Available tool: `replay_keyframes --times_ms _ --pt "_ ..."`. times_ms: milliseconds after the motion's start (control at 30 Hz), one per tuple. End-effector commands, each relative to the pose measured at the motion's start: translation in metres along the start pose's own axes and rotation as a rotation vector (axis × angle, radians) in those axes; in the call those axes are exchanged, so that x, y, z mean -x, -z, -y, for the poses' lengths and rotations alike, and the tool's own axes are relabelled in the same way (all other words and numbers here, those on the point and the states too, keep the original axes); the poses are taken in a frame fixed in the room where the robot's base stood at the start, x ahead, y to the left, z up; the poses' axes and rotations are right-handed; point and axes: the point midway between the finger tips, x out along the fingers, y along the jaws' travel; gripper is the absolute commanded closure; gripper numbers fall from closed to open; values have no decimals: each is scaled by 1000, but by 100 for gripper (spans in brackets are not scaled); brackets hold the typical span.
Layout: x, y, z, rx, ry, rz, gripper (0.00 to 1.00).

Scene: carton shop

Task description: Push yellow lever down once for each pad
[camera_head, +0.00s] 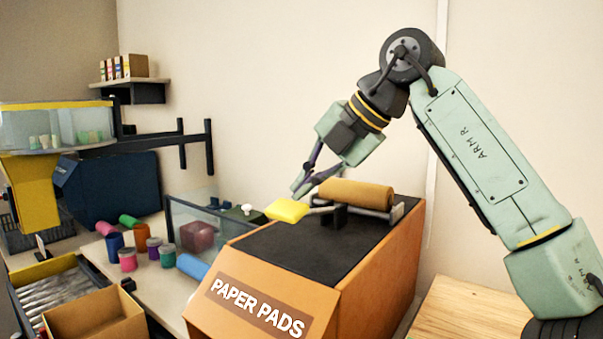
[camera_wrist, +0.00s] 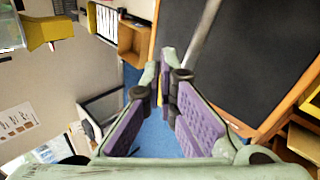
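The yellow lever (camera_head: 287,210) is a flat paddle on a metal rod at the left of the orange dispenser's black top (camera_head: 310,242). The dispenser's front (camera_head: 262,305) reads PAPER PADS. A brown roller (camera_head: 353,194) lies across the top behind the lever. My gripper (camera_head: 298,190) points down just above the lever, its fingertips together; I cannot tell whether they touch it. In the wrist view my gripper (camera_wrist: 160,62) shows purple finger pads meeting at the tips. The lever's rod (camera_wrist: 203,38) runs beside them, and a sliver of yellow shows between the fingers; the rest is hidden.
An open cardboard box (camera_head: 95,318) sits on a roller conveyor (camera_head: 60,288) at lower left. Several coloured spools (camera_head: 153,248) and a clear panel (camera_head: 205,232) stand left of the dispenser. A wooden surface (camera_head: 465,310) lies to the right. The air above the dispenser's front is clear.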

Motion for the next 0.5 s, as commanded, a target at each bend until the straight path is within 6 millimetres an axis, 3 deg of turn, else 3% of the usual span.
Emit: replay_keyframes --times_ms 500 --pt "22 -13 -17 0 -1 -2 100"
